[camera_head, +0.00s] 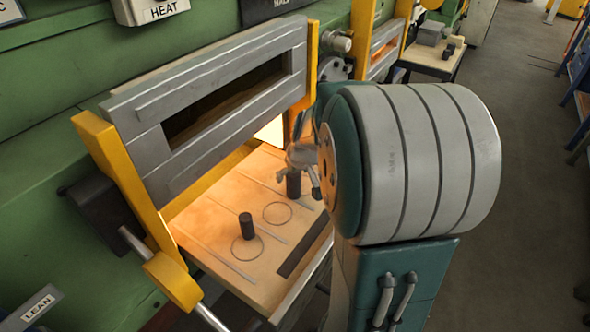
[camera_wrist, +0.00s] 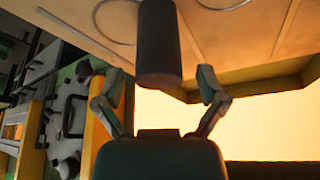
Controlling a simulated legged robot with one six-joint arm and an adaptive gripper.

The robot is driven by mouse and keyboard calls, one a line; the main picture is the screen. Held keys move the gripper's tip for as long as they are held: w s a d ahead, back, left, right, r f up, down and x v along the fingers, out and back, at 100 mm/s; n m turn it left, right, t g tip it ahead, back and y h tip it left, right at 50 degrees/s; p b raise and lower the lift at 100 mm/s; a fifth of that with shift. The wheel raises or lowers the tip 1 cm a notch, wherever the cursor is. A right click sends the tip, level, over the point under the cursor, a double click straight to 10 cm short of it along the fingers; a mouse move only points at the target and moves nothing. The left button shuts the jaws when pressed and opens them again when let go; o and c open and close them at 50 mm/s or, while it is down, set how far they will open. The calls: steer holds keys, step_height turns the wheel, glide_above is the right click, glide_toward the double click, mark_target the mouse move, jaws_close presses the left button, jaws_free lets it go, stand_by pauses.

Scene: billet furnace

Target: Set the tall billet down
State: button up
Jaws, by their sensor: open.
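A dark upright cylinder, apparently the tall billet (camera_head: 293,184), is at my gripper (camera_head: 305,170) on the right of the furnace hearth, partly hidden by the gripper. In the wrist view the billet (camera_wrist: 160,45) lies between the two fingers of my gripper (camera_wrist: 160,82), with a gap on each side. The fingers are spread and do not grip it. It looks to stand on the hearth; whether a ring lies under it is hidden. An empty ring (camera_head: 277,213) lies between the two.
The pale hearth plate (camera_head: 220,260) has a dark strip near its front edge. A grey furnace door (camera_head: 215,110) with yellow posts (camera_head: 135,185) hangs above it. The furnace opening glows behind. A further station with small dark pieces (camera_head: 450,47) stands at the back.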

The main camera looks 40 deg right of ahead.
steer(key=d+v, duration=0.1)
steer(key=v, duration=1)
steer(key=s+a, duration=0.7)
steer(key=a, duration=0.3)
steer(key=s+a+n, duration=0.1)
steer(key=s+a, duration=0.6)
steer(key=a, duration=0.4)
steer(key=shift+a+r+n+t+y, duration=0.15)
steer(key=shift+r+n+t+y, duration=0.15)
steer(key=shift+r+t, duration=0.15)
steer(key=shift+a, duration=0.15)
